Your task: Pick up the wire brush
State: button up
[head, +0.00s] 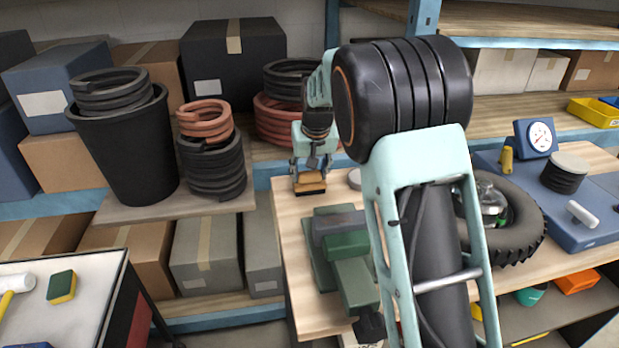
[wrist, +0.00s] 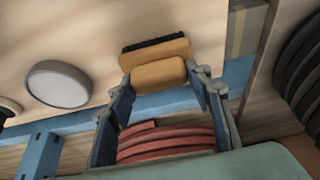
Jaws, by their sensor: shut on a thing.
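The wire brush (head: 310,181) is a tan wooden block with a dark bristle strip along its lower side. My gripper (head: 311,167) points down and is shut on it, over the far left corner of the wooden bench top (head: 292,224). In the wrist view the brush (wrist: 158,73) sits between the two fingertips of my gripper (wrist: 160,80), its black bristles facing away from the palm. I cannot tell whether the bristles touch the bench.
A green vise-like block (head: 347,245) stands on the bench nearer me. A round pale-topped thing (wrist: 58,84) is near the brush. A tyre (head: 515,222) lies to the right. Red coils (head: 277,120) and boxes fill the shelf behind.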

aim_at(310, 172)
jog(key=shift+r, duration=0.55)
notch_tip(310, 172, up, 2)
jog(key=shift+s+r, duration=0.1)
jog(key=shift+r, duration=0.15)
jog(key=shift+s+d+r+b, duration=0.3)
jog(key=shift+s+d+r, duration=0.2)
jog(key=shift+s+r, duration=1.4)
jog(key=shift+s+d+r+b, duration=0.4)
jog(key=shift+s+r, duration=0.85)
jog(key=shift+s, duration=1.4)
jog(key=shift+s+d+r+b, duration=0.2)
jog(key=shift+s+d+r, duration=0.4)
jog(key=shift+s+r, duration=1.3)
jog(key=shift+s+f, duration=0.3)
jog(key=shift+f, duration=0.05)
jog(key=o, duration=0.6)
jog(key=shift+c, duration=0.2)
jog(key=c, duration=0.4)
